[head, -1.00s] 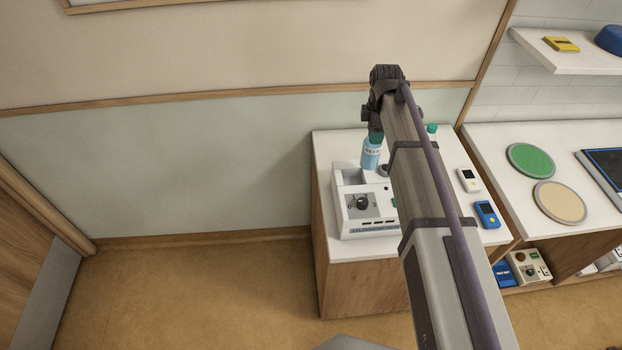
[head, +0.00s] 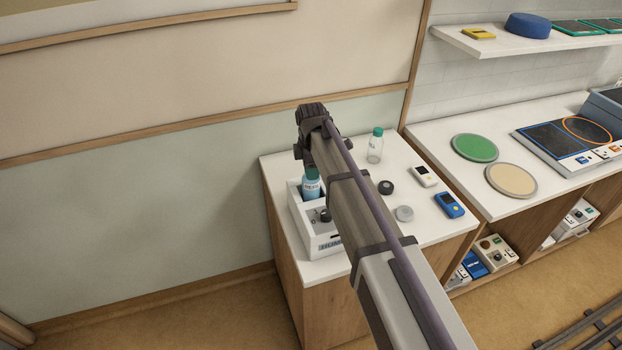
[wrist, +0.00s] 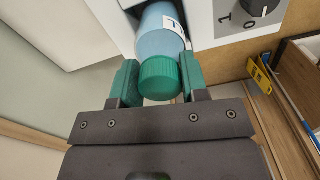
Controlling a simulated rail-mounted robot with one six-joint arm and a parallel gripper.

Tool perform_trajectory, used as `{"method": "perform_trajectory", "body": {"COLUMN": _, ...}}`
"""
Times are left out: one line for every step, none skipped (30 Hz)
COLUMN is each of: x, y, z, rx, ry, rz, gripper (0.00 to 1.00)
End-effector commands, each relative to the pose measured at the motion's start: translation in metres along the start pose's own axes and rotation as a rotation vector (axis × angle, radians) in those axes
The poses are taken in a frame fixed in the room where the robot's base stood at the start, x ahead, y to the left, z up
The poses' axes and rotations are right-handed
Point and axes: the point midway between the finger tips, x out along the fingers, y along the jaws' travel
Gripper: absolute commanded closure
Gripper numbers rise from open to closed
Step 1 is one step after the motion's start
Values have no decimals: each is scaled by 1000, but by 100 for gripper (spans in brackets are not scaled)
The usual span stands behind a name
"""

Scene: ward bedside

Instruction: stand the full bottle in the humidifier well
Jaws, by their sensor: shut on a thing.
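The full bottle (head: 311,188) is blue with a white label and a green cap. It stands about upright at the well of the white humidifier (head: 326,244). In the wrist view the bottle (wrist: 160,38) reaches down into the recess of the humidifier (wrist: 226,20); its lower end is hidden, so I cannot tell whether it rests on the well floor. My gripper (wrist: 158,82) is shut on the bottle at its cap, one green pad on each side. In the head view my arm hides part of the humidifier.
On the bedside top stand a clear bottle with a green cap (head: 375,146), a black round piece (head: 386,187), a grey round piece (head: 404,213), a white device (head: 423,176) and a blue device (head: 449,205). Green (head: 474,147) and tan (head: 511,180) discs lie on the right counter.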

Motion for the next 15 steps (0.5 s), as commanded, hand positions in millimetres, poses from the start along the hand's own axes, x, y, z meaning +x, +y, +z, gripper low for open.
{"method": "perform_trajectory", "body": {"x": 8, "y": 0, "z": 0, "rx": 0, "ry": 0, "rz": 0, "gripper": 100}}
{"method": "perform_trajectory", "body": {"x": 6, "y": 0, "z": 0, "rx": 0, "ry": 0, "rz": 0, "gripper": 100}}
{"method": "perform_trajectory", "body": {"x": 4, "y": 0, "z": 0, "rx": 0, "ry": 0, "rz": 0, "gripper": 100}}
{"method": "perform_trajectory", "body": {"x": 3, "y": 0, "z": 0, "rx": 0, "ry": 0, "rz": 0, "gripper": 100}}
{"method": "perform_trajectory", "body": {"x": 3, "y": 0, "z": 0, "rx": 0, "ry": 0, "rz": 0, "gripper": 100}}
{"method": "perform_trajectory", "body": {"x": 3, "y": 0, "z": 0, "rx": 0, "ry": 0, "rz": 0, "gripper": 100}}
{"method": "perform_trajectory", "body": {"x": 3, "y": 0, "z": 0, "rx": 0, "ry": 0, "rz": 0, "gripper": 100}}
{"method": "perform_trajectory", "body": {"x": 4, "y": 0, "z": 0, "rx": 0, "ry": 0, "rz": 0, "gripper": 100}}
{"method": "perform_trajectory", "body": {"x": 6, "y": 0, "z": 0, "rx": 0, "ry": 0, "rz": 0, "gripper": 100}}
{"method": "perform_trajectory", "body": {"x": 8, "y": 0, "z": 0, "rx": 0, "ry": 0, "rz": 0, "gripper": 100}}
{"method": "perform_trajectory", "body": {"x": 6, "y": 0, "z": 0, "rx": 0, "ry": 0, "rz": 0, "gripper": 57}}
{"method": "perform_trajectory", "body": {"x": 6, "y": 0, "z": 0, "rx": 0, "ry": 0, "rz": 0, "gripper": 53}}
{"method": "perform_trajectory", "body": {"x": 6, "y": 0, "z": 0, "rx": 0, "ry": 0, "rz": 0, "gripper": 50}}
{"method": "perform_trajectory", "body": {"x": 6, "y": 0, "z": 0, "rx": 0, "ry": 0, "rz": 0, "gripper": 47}}
{"method": "perform_trajectory", "body": {"x": 6, "y": 0, "z": 0, "rx": 0, "ry": 0, "rz": 0, "gripper": 44}}
